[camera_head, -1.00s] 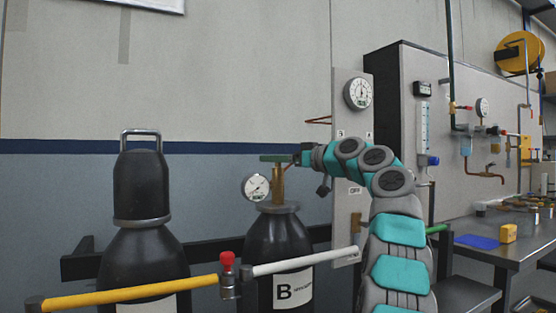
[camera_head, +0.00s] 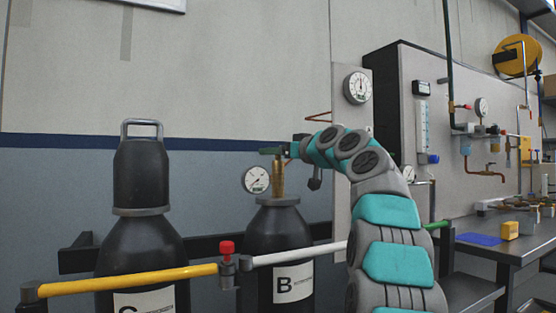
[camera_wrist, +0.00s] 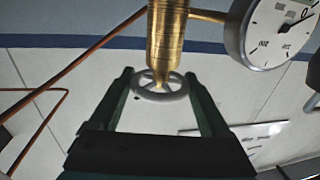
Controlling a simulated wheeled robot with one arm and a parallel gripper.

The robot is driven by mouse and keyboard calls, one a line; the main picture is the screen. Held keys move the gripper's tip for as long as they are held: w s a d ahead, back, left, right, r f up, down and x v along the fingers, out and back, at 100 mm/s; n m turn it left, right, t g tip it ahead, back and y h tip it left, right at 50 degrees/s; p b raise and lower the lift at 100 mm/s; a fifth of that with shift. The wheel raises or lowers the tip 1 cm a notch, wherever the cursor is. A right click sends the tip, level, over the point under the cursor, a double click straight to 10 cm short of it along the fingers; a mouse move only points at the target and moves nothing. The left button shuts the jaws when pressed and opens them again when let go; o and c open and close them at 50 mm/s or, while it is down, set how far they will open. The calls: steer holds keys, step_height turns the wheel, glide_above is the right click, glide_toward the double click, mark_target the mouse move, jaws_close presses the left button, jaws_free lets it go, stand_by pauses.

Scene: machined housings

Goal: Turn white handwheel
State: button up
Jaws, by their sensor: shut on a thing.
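The white handwheel (camera_wrist: 161,91) sits on the end of a brass valve stem (camera_wrist: 166,45) in the wrist view. The dark green fingers of my gripper (camera_wrist: 156,80) are on either side of its rim, shut on it. In the head view my gripper (camera_head: 272,151) is at the top of the brass valve (camera_head: 278,180) on the black cylinder marked B (camera_head: 270,236). The handwheel is hidden there by the fingers. How far it is turned cannot be told.
A round gauge (camera_head: 257,180) sticks out left of the valve, close to my gripper. A capped black cylinder (camera_head: 140,250) stands to the left. A yellow rail (camera_head: 130,279) and a white rail (camera_head: 300,254) cross in front. A workbench (camera_head: 510,245) is at the right.

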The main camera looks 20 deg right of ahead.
steer(key=m+h, duration=0.1)
steer(key=h, duration=0.1)
steer(key=m+h, duration=0.1)
steer(key=shift+s+a+r+h, duration=0.1)
steer(key=shift+a+r+h, duration=0.05)
steer(key=shift+h, duration=0.25)
steer(key=m+h+p, duration=0.1)
steer(key=h, duration=0.1)
steer(key=m+h+p, duration=0.1)
steer(key=m+h, duration=0.1)
steer(key=m+g+h+p, duration=0.1)
steer(key=h+p, duration=0.1)
steer(key=shift+d+m, duration=0.25)
steer(key=shift+m, duration=0.05)
steer(key=shift+a+m+g+h, duration=0.1)
steer(key=shift+m+g+h, duration=0.6)
steer(key=shift+h, duration=0.45)
steer(key=shift+a+m+g+h, duration=0.1)
steer(key=shift+m+g+h, duration=0.4)
steer(key=shift+m+h, duration=0.5)
steer(key=shift+h, duration=0.35)
steer(key=shift+m+g+h, duration=0.3)
steer(key=shift+g, duration=0.1)
steer(key=shift+d, duration=0.1)
steer(key=shift+h, duration=0.3)
steer(key=o, duration=1.2)
